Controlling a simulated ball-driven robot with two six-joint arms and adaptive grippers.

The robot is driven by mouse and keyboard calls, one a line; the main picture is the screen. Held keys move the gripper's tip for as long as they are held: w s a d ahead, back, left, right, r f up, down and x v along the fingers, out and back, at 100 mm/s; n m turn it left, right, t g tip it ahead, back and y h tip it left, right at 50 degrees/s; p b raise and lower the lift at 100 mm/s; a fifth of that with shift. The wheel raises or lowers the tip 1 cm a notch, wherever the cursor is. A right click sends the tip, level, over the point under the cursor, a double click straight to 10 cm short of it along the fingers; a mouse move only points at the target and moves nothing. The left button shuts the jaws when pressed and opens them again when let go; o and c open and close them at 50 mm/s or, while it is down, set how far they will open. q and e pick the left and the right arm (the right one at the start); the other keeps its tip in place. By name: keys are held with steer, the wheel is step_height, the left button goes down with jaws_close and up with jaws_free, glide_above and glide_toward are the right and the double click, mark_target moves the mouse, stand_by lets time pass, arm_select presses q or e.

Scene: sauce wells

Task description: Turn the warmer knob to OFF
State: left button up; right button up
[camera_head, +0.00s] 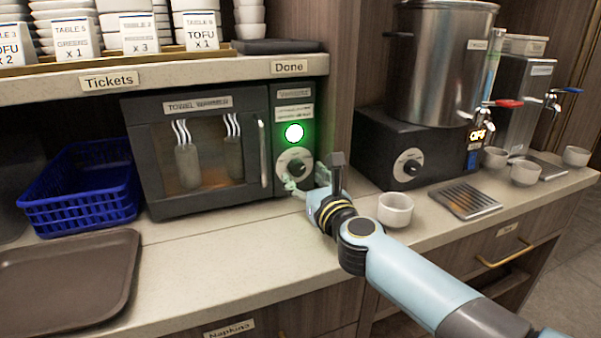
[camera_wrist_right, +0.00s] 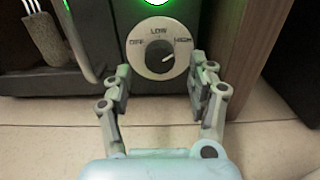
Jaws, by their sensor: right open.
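The towel warmer (camera_head: 210,150) is a dark box with a glass door and a lit green lamp. Its knob (camera_head: 295,163) sits on the right-hand panel below the lamp. In the right wrist view the knob (camera_wrist_right: 159,57) is dark on a pale dial marked OFF at left, LOW at top and HIGH at right. Its white mark appears to point right, toward HIGH. My right gripper (camera_head: 306,184) is just in front of and below the knob. In the wrist view its open fingers (camera_wrist_right: 160,85) stand apart below the dial, with nothing between them. My left gripper is out of view.
A white cup (camera_head: 395,210) stands right of my right wrist. A black box with another knob (camera_head: 408,165) holds a steel pot (camera_head: 440,70). A blue basket (camera_head: 80,190) and brown tray (camera_head: 70,280) are at left. The counter before the warmer is clear.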

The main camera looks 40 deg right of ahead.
mark_target(297, 168)
steer(key=shift+x, duration=1.35)
steer(key=c, duration=1.1)
steer(key=shift+c, duration=0.2)
